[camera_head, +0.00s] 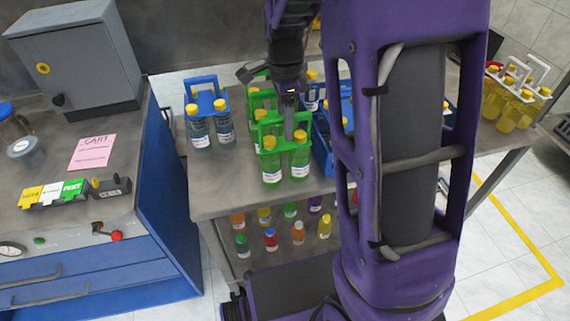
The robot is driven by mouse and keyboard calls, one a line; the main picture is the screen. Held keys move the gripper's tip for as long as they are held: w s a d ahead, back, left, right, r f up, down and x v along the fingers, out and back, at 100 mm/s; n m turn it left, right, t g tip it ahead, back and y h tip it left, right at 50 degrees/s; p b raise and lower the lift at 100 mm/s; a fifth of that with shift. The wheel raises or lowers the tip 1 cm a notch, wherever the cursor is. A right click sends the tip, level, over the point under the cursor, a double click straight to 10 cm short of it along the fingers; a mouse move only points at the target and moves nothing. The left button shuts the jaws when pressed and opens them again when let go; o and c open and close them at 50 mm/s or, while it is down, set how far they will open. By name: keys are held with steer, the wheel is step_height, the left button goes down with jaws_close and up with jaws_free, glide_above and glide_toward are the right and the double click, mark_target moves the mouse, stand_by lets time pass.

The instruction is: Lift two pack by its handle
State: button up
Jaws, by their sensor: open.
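A green two pack (271,165) stands upright near the table's front edge. It holds two yellow-capped bottles, and its handle is partly hidden by my gripper. My gripper (288,122) points down directly over it, with a grey finger at the handle. It is open, and contact with the handle cannot be told. A blue two pack (208,84) with two grey bottles stands to the left. More green carriers (256,98) stand just behind the front one, partly hidden by my arm.
A blue crate (322,150) stands close on the right, partly behind my arm. White-handled packs (513,78) stand at the far right. Small bottles (271,240) sit on a shelf below. A blue cabinet (165,200) with a grey box (75,60) is at left.

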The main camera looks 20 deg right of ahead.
steer(key=shift+f, duration=0.1)
stand_by(0.3)
jaws_close()
stand_by(1.3)
